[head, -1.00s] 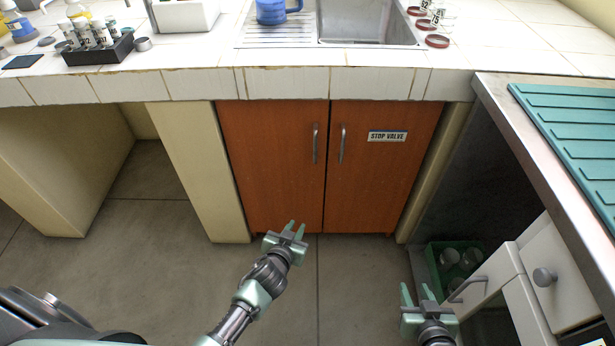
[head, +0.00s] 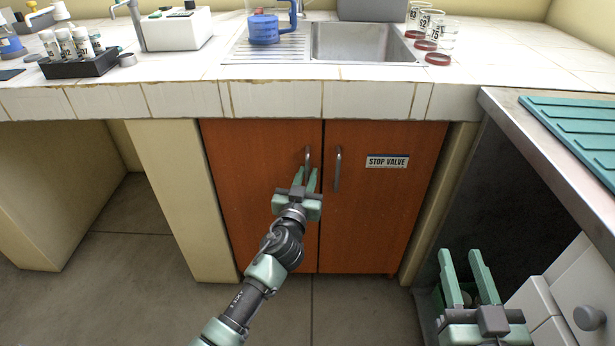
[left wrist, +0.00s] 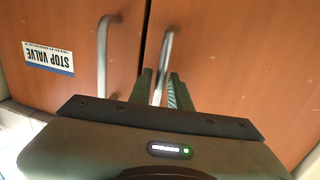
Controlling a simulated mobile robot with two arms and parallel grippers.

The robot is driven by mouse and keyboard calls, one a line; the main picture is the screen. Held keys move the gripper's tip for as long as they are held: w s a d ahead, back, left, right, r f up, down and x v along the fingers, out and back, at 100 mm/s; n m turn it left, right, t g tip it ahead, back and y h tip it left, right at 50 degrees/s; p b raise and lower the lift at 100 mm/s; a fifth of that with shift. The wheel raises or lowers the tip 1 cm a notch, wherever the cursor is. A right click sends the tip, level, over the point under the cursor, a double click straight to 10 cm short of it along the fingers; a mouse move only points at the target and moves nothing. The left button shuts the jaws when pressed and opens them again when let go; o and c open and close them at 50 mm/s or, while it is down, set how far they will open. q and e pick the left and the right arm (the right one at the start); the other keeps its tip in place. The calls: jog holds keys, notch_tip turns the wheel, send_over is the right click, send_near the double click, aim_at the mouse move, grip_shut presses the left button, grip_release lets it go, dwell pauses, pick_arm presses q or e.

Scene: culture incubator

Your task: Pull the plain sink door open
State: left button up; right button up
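The plain sink door (head: 250,200) is the orange-brown left door under the sink, and it is closed. Its vertical metal handle (head: 307,158) is near its right edge. My left gripper (head: 304,176) is at the lower end of this handle, fingers apart. In the left wrist view, which is turned over, the plain door's handle (left wrist: 164,60) runs down into the gap between the fingers (left wrist: 161,80); I cannot tell whether they touch it. My right gripper (head: 463,262) is open and empty at the lower right.
The right door (head: 375,220) carries a "STOP VALVE" label (head: 387,161) and its own handle (head: 338,168) close by. The tiled counter (head: 270,98) overhangs both doors. White drawers (head: 570,285) stand at the lower right. Open floor (head: 150,300) lies at the left.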

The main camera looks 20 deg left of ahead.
pick_arm(q)
jog(key=shift+w, duration=0.35)
grip_shut()
dwell(1.2)
